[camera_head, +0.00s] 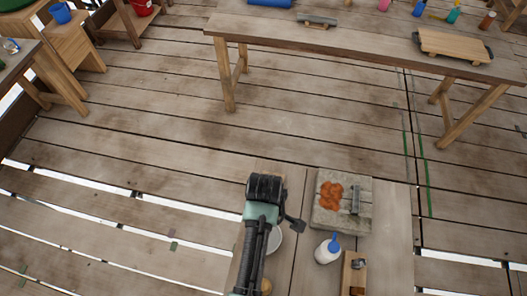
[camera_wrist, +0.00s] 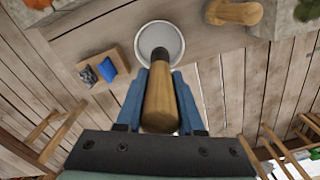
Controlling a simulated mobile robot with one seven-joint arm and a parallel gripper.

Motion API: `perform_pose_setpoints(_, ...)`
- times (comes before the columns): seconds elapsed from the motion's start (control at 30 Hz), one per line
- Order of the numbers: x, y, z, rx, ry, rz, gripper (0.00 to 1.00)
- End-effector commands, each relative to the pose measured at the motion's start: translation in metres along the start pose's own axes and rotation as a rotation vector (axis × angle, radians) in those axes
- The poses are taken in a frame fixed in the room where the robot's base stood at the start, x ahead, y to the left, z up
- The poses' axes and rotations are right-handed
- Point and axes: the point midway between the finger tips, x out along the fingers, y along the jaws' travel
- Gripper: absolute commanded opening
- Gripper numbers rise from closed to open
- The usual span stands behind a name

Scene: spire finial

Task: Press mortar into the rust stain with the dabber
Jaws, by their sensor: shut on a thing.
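The rust stain (camera_head: 330,196) is an orange blotch on a grey stone slab (camera_head: 326,226) in the head view, right of my arm. My gripper (camera_wrist: 162,88) is shut on the dabber (camera_wrist: 160,105), which has a wooden handle and a dark end. In the wrist view the dark end overlaps the round pale dish (camera_wrist: 178,35); I cannot tell whether it touches what is inside. The dish (camera_head: 275,241) is partly hidden by my arm in the head view, and the gripper's fingers are hidden there.
A grey tool (camera_head: 355,199) lies on the slab. A white bottle with a blue cap (camera_head: 327,251) and a wooden box (camera_head: 354,278) stand nearby. A wooden-handled thing (camera_wrist: 234,13) lies beside the dish. A long wooden table (camera_head: 340,48) stands beyond clear deck.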

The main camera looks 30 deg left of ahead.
Motion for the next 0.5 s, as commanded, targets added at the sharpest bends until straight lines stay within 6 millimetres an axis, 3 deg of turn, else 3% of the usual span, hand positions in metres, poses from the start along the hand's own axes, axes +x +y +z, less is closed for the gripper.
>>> perform_pose_setpoints(0.5,0.062,0.000,0.000,0.001,-0.001,-0.001,0.00)
